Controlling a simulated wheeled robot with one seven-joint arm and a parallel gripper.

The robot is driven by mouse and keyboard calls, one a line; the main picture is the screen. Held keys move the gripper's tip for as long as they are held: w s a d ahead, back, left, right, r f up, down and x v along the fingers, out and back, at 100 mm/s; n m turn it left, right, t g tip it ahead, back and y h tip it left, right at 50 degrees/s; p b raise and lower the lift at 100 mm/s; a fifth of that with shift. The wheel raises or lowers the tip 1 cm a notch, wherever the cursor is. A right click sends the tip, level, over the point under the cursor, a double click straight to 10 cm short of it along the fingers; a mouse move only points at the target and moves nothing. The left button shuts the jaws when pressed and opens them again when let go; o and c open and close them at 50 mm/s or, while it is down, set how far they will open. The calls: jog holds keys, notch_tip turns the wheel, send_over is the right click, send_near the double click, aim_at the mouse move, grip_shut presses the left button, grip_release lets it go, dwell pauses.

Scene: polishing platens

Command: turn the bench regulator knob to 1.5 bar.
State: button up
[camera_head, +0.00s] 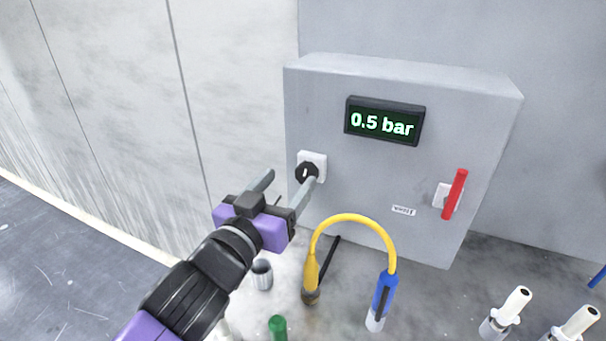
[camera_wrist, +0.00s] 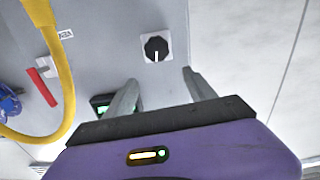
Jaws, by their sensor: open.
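The regulator knob (camera_head: 306,173) is black with a white pointer mark, on a white square plate at the left of a grey box's front. The knob also shows in the wrist view (camera_wrist: 156,48), ahead of my fingers. The display (camera_head: 384,121) above and right of it reads 0.5 bar. My gripper (camera_head: 291,180) is open and empty, its two fingers pointing toward the knob. In the wrist view the knob lies beyond the gap between the fingertips, and neither finger appears to touch it.
A red lever (camera_head: 455,195) sits on the box's right side. A yellow hose (camera_head: 352,217) arches in front of the box, joined to a blue fitting (camera_head: 382,297). A metal cup (camera_head: 262,274) and a green-topped item (camera_head: 278,327) stand below my gripper. White-topped holders (camera_head: 508,311) stand at the right.

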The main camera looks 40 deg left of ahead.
aim_at(304, 175)
jog(key=w+f, duration=0.1)
jog(key=w, duration=0.1)
jog(key=w+a+f, duration=0.1)
jog(key=w, duration=0.1)
jog(key=w+p, duration=0.1)
jog(key=w, duration=0.1)
jog(key=shift+a+f, duration=0.2)
jog(key=shift+f, duration=0.2)
jog(key=shift+w+a, duration=0.15)
jog(key=shift+w, duration=0.5)
jog(key=shift+c, duration=0.2)
jog(key=c, duration=1.3)
